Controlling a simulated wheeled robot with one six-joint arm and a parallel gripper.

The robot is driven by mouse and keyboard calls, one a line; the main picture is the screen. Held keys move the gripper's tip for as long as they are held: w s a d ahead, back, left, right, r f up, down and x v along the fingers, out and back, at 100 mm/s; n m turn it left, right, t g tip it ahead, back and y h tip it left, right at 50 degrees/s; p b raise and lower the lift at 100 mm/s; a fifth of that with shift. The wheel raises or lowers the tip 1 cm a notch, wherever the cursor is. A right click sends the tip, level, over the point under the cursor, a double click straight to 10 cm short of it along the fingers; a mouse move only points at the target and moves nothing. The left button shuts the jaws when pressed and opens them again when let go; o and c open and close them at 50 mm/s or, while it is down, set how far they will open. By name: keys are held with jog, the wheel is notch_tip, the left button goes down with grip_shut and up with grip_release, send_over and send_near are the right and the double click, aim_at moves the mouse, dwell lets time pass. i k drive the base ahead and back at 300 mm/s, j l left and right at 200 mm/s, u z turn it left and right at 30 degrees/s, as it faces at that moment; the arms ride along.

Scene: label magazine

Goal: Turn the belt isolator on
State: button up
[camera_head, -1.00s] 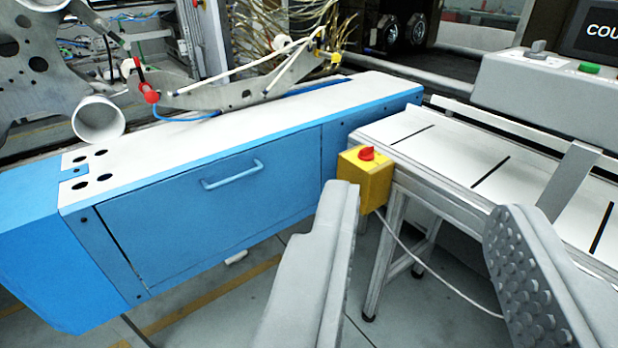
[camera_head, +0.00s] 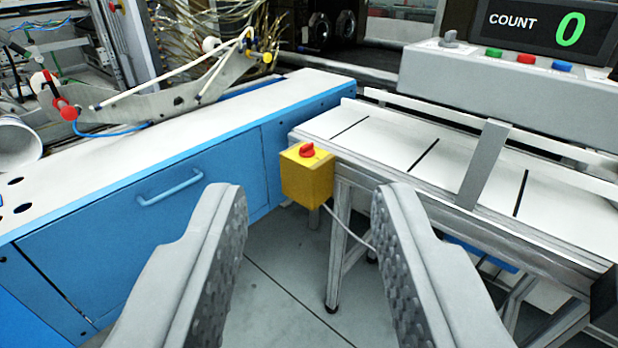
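The belt isolator is a yellow box (camera_head: 307,180) with a red rotary knob (camera_head: 307,150) on its top. It is fixed at the near left corner of the white conveyor belt table (camera_head: 385,135), and a pale cable runs down from it. My gripper (camera_head: 308,215) is open and empty. Its two grey fingers stand wide apart at the bottom of the view, one on each side of the box in the picture. The box and knob appear beyond the fingertips, not touched. The knob is in plain sight, but its marking is too small to read.
A blue cabinet (camera_head: 130,215) with a handle stands at the left. A grey control panel (camera_head: 500,85) with coloured buttons and a display (camera_head: 545,28) reading COUNT 0 is at the upper right. A slanted grey bracket (camera_head: 484,165) rises beside the belt. Open floor lies below the box.

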aim_at(307, 149)
jog(key=i+j+z, duration=0.1)
jog(key=i, duration=0.4)
jog(key=i+j, duration=0.3)
jog(key=i, duration=0.15)
jog(key=i+z, duration=0.05)
